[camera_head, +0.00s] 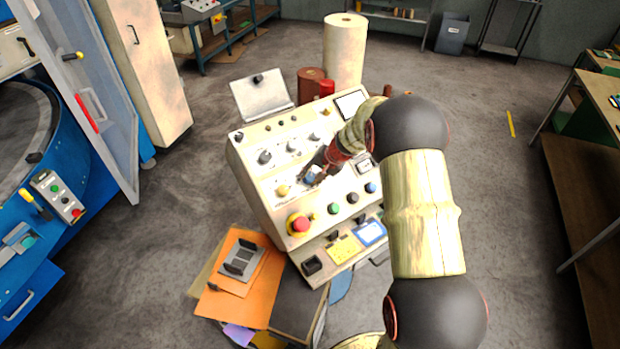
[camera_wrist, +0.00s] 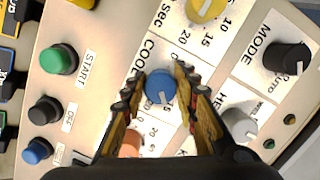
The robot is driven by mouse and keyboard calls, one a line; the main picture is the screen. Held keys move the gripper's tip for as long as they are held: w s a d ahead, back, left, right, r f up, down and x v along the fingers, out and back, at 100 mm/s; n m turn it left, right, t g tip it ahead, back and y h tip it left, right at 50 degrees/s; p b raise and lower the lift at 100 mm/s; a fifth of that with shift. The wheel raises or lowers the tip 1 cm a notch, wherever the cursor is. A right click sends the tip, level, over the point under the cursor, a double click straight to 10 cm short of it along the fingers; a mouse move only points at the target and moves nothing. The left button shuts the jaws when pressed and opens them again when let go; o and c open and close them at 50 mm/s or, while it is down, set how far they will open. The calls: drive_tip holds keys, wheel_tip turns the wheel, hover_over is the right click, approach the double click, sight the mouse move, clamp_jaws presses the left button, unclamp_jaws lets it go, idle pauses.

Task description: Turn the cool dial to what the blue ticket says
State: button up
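The cool dial is a blue knob (camera_wrist: 161,87) beside the word COOL in the wrist view. Its white pointer line faces the lower edge, near a number partly hidden by my fingers. My gripper (camera_wrist: 157,84) has one finger on each side of the knob, with the right finger very close to it and a small gap at the left; I cannot tell whether either touches. In the head view my gripper (camera_head: 317,176) is down at the console face. The blue ticket (camera_head: 369,232) sits on the console's lower front; its writing is too small to read.
A yellow ticket (camera_head: 344,249) is left of the blue one. Near the knob are a yellow dial (camera_wrist: 206,8), a black MODE dial (camera_wrist: 290,57), a grey dial (camera_wrist: 238,124), an orange dial (camera_wrist: 131,143) and a green START button (camera_wrist: 60,59). A red emergency button (camera_head: 299,224) stands out.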

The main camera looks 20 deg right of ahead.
drive_tip(key=o, duration=0.4)
drive_tip(key=v, duration=1.2)
idle(0.4)
drive_tip(key=s+a+n+h+b, duration=0.1)
drive_tip(key=s+a+n+b, duration=0.2)
drive_tip(key=s, duration=0.8)
drive_tip(key=s+a+r+n+h+b, duration=0.1)
drive_tip(key=s+a+n+b, duration=0.2)
drive_tip(key=s+a+b, duration=0.4)
drive_tip(key=s+a+r+n+h+b, duration=0.1)
drive_tip(key=s+a+n+b, duration=0.2)
drive_tip(key=s, duration=1.3)
drive_tip(key=shift+s+a+b, duration=0.15)
drive_tip(key=shift+a+b, duration=0.75)
drive_tip(key=shift+a, duration=1)
